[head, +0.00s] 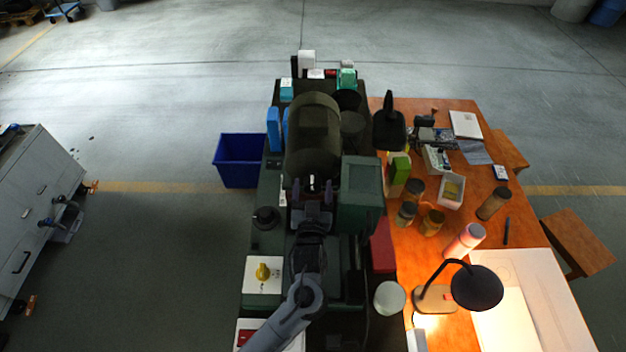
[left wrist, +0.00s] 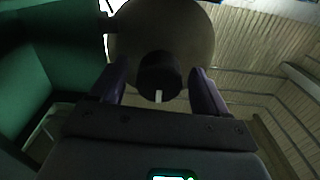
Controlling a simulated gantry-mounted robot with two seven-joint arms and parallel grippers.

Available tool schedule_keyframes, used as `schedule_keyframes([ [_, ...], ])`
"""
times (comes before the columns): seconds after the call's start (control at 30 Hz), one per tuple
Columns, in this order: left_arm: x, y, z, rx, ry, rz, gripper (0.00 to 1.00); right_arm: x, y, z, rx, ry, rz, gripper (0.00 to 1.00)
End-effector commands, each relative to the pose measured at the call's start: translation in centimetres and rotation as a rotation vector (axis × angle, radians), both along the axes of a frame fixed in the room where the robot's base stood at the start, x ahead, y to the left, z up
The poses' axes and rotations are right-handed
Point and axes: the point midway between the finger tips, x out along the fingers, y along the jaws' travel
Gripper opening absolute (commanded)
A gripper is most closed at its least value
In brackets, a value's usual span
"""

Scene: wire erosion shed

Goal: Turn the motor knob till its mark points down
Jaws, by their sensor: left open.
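The motor (head: 313,135) is a dark olive drum lying on the dark green machine. In the left wrist view its round end face (left wrist: 190,30) carries a black knob (left wrist: 158,72). The knob's white mark sits at its lower edge in that picture, which looks turned over against the head view. In the head view the white mark (head: 312,179) shows on the knob's upper side. My left gripper (head: 312,190) is open, one purple finger on each side of the knob, with gaps visible in the left wrist view (left wrist: 158,78). My right gripper is not in view.
A green box (head: 360,195) stands close right of my left gripper. An orange table (head: 450,255) with jars and a lamp (head: 476,287) lies right. A blue bin (head: 238,160) stands on the floor, left.

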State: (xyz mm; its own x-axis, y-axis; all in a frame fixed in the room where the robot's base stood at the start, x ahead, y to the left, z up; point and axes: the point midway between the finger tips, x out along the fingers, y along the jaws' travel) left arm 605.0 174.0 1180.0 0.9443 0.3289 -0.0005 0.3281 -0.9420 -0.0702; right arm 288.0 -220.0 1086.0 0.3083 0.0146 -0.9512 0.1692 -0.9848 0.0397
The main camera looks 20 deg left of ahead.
Motion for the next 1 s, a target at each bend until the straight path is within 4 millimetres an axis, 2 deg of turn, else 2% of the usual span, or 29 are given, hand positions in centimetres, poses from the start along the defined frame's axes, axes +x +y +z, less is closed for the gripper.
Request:
schedule_keyframes([
  [0.2,1.9,0.6,0.0,0.001,0.000,-0.001,0.76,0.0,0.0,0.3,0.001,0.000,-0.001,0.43],
  [0.6,2.2,0.8,0.0,0.000,0.000,-0.001,0.74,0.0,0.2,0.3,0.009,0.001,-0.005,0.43],
  [0.93,2.2,0.8,0.0,0.000,0.000,-0.001,0.23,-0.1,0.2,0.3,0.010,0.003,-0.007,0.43],
  [1.0,2.2,0.8,0.0,0.000,0.000,-0.001,0.21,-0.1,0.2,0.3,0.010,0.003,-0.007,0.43],
])
